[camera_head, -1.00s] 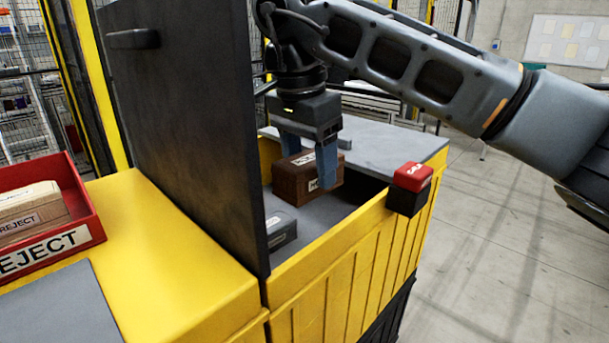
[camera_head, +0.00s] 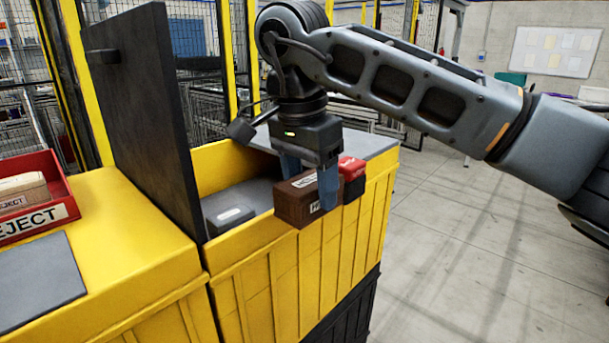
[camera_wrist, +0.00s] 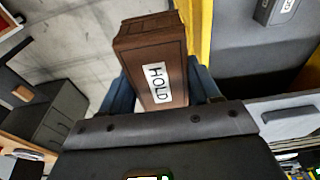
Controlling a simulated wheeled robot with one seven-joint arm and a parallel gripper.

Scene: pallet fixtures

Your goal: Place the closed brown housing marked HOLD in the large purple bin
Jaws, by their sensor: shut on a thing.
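The brown housing (camera_head: 291,205) is a closed box with white labels; its HOLD label reads clearly in the wrist view (camera_wrist: 157,84). My gripper (camera_head: 308,186) is shut on it, with one blue finger on each side. In the head view the housing hangs in front of the near wall of the yellow station, at about the height of its rim. In the wrist view the floor shows to the left of the housing and the yellow wall to its right. No purple bin shows in these frames.
A grey box (camera_head: 232,216) lies inside the open yellow compartment (camera_head: 270,238). A dark upright panel (camera_head: 150,120) stands at its left. A red-topped block (camera_head: 352,172) is on the rim close by the housing. A red REJECT tray (camera_head: 48,222) is at far left. Floor at right is clear.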

